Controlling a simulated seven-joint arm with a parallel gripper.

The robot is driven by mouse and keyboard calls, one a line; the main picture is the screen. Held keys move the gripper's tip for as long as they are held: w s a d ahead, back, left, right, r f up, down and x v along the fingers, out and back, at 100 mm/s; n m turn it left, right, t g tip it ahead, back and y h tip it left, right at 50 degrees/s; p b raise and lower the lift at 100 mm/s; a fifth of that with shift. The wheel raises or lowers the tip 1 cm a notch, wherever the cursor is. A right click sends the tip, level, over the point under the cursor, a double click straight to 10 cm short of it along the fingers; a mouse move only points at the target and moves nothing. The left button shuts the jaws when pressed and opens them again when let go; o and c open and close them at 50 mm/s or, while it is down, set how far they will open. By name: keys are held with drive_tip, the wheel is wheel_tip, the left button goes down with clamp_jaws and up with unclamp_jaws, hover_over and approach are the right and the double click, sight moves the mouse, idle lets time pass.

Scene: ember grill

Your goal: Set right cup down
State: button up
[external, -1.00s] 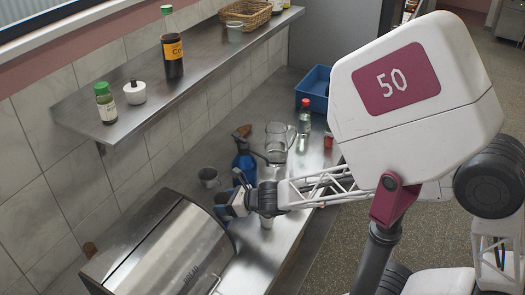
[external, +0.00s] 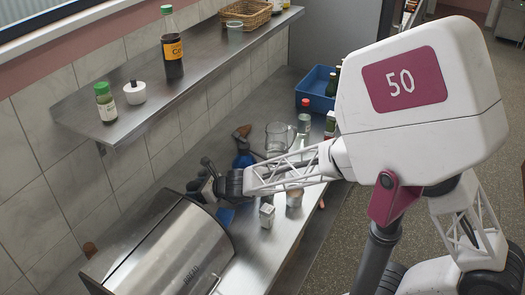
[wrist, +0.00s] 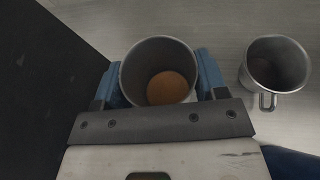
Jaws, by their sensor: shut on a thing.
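My gripper (wrist: 158,82) is shut on a grey metal cup (wrist: 133,66), with a blue finger on either side of it. Something orange-brown shows inside the cup, at its bottom. A second metal cup (wrist: 276,66) with a handle stands upright on the counter, apart and to the right in the wrist view. In the external view my gripper (external: 212,192) is over the counter just behind the bread bin, and the held cup cannot be made out clearly. Whether the held cup touches the counter cannot be told.
The steel bread bin (external: 180,250) is close by my gripper. A blue crate (external: 314,88) is farther back. A shelf (external: 205,63) overhangs the wall side.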

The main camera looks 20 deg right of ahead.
sight(189, 187)
drive_tip(key=shift+w+a+f, duration=0.1)
drive_tip(key=shift+w+a, duration=0.7)
drive_tip(key=shift+w, duration=0.15)
drive_tip(key=shift+w+a+f, duration=0.15)
drive_tip(key=shift+w+a, duration=0.15)
drive_tip(key=shift+w, duration=0.05)
drive_tip(key=shift+f, duration=1.7)
drive_tip(key=shift+f, duration=0.15)
drive_tip(key=o, duration=0.9)
drive_tip(key=shift+o, duration=0.2)
drive_tip(key=shift+s+d+r, duration=0.2)
drive_tip(key=shift+d+r, duration=0.1)
drive_tip(key=shift+r, duration=0.05)
drive_tip(key=v, duration=1.1)
drive_tip(key=shift+s, duration=0.1)
